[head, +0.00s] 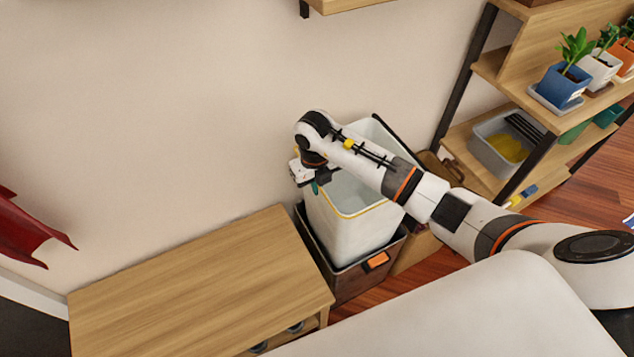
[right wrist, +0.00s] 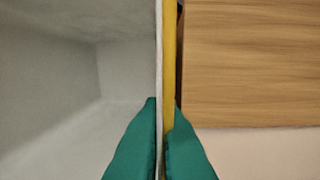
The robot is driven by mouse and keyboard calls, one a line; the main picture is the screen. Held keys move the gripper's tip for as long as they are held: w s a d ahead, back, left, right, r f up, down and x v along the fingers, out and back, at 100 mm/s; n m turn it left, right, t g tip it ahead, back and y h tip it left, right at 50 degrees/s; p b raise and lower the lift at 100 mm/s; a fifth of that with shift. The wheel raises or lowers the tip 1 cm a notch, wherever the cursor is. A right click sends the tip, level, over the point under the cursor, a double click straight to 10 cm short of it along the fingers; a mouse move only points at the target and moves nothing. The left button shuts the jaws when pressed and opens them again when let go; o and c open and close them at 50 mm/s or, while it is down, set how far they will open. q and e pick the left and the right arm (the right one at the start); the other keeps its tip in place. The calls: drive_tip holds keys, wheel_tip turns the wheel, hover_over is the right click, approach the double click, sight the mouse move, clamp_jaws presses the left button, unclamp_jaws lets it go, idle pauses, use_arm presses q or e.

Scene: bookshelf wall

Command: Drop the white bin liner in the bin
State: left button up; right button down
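The white bin liner (head: 345,232) is a tall open box with a yellow line along its rim. Its lower end is inside the dark brown bin (head: 352,284), and most of it stands above the bin's rim, slightly tilted. The bin has an orange tag on its front. My right gripper (head: 315,187) is at the left part of the liner's rim. In the right wrist view its green fingers (right wrist: 162,140) are on both sides of the liner's thin wall (right wrist: 159,60), closed on it. My right arm hides part of the liner's opening. My left gripper is not in view.
A low wooden cabinet (head: 200,290) stands close to the left of the bin. A shelf unit (head: 480,150) with potted plants (head: 562,85) and a grey tub (head: 500,145) is at the right. A cardboard-brown box (head: 415,250) is right beside the bin. The wall is behind.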

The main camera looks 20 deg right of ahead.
drive_tip(key=shift+f, duration=0.5)
